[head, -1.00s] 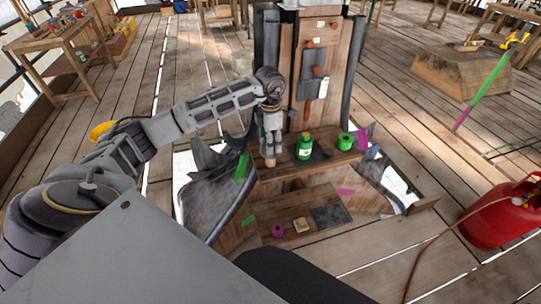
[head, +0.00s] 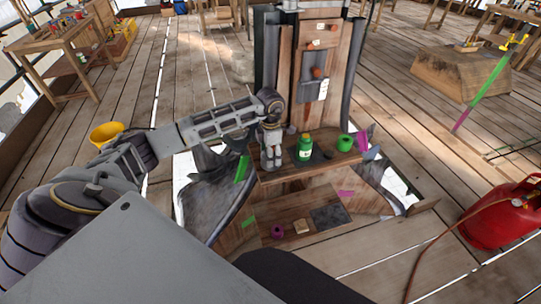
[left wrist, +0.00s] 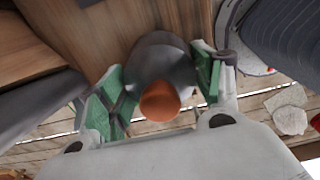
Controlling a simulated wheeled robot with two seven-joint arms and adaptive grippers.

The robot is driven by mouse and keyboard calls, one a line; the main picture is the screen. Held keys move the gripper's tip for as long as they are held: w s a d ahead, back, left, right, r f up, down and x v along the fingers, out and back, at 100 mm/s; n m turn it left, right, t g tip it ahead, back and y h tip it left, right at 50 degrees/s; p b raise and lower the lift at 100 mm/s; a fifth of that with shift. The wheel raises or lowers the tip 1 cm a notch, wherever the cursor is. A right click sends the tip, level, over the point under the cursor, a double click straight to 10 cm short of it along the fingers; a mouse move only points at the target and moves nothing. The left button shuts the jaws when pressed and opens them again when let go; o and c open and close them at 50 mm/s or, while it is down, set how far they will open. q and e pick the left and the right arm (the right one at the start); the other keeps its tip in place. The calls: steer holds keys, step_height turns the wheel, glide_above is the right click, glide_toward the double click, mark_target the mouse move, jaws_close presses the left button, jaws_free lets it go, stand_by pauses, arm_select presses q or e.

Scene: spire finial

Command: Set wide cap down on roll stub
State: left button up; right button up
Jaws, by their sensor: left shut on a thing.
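My left gripper (head: 271,165) points down over the left part of the wooden ledge, left of a green bottle (head: 304,150). In the left wrist view its green-padded fingers (left wrist: 158,92) are shut on a dark grey rounded piece (left wrist: 160,55) with an orange knob (left wrist: 160,102), apparently the wide cap. In the head view the gripper hides this piece. I cannot make out the roll stub for certain; whatever is under the held piece is hidden, so contact cannot be told. My right gripper is out of view.
A green roll (head: 345,142) stands right of the bottle. The upright wooden column (head: 310,95) rises behind the ledge. On the lower step are a magenta roll (head: 278,231), a tan block (head: 301,226) and a dark plate (head: 330,215). A red tank (head: 500,215) stands at right.

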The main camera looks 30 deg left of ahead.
arm_select(q)
steer(key=shift+f, duration=0.4)
steer(key=shift+f, duration=0.15)
steer(key=o, duration=1.3)
steer(key=shift+o, duration=0.2)
step_height(320, 180, up, 12)
steer(key=shift+r+b, duration=0.2)
steer(key=shift+b, duration=0.1)
steer(key=shift+f, duration=0.1)
